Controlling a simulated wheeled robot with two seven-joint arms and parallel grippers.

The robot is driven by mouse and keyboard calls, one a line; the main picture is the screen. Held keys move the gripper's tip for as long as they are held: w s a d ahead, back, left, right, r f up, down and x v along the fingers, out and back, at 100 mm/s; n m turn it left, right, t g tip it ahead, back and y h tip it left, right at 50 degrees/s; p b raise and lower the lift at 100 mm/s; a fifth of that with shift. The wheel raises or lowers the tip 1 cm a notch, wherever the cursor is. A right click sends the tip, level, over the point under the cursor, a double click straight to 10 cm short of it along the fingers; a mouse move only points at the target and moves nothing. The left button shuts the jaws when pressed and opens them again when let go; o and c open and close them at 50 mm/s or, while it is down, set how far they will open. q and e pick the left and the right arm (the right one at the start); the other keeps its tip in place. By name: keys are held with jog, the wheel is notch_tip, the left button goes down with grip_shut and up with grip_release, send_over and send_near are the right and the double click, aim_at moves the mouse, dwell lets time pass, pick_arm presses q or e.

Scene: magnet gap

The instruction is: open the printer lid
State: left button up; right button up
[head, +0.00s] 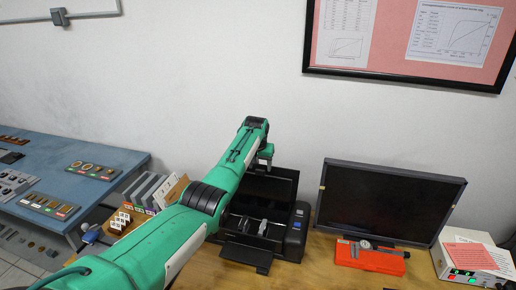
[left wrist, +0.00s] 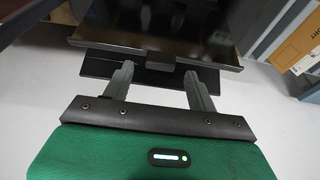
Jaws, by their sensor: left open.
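The black printer (head: 296,232) stands on the wooden table, partly behind my left arm. Its lid (head: 283,186) appears raised at the back, and grey parts show inside the body below it. My left gripper (head: 265,157) is at the lid's top edge; the arm hides part of the lid. In the left wrist view, the two grey fingers of my left gripper (left wrist: 161,84) are apart with nothing between their tips. A dark glossy panel, seemingly the lid (left wrist: 150,28), lies just beyond them, with a small dark block on its edge. I cannot tell whether they touch. My right gripper is not in view.
A dark monitor (head: 388,203) stands right of the printer, with a red case and caliper (head: 370,257) before it. A white device (head: 470,258) is at far right. Binders (head: 146,190) stand left of my arm. The wall is close behind.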

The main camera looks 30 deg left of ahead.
pick_arm(q)
jog(key=b+v, duration=0.3)
jog(key=v, duration=0.8)
jog(key=shift+r, duration=0.3)
jog(key=shift+s, duration=0.1)
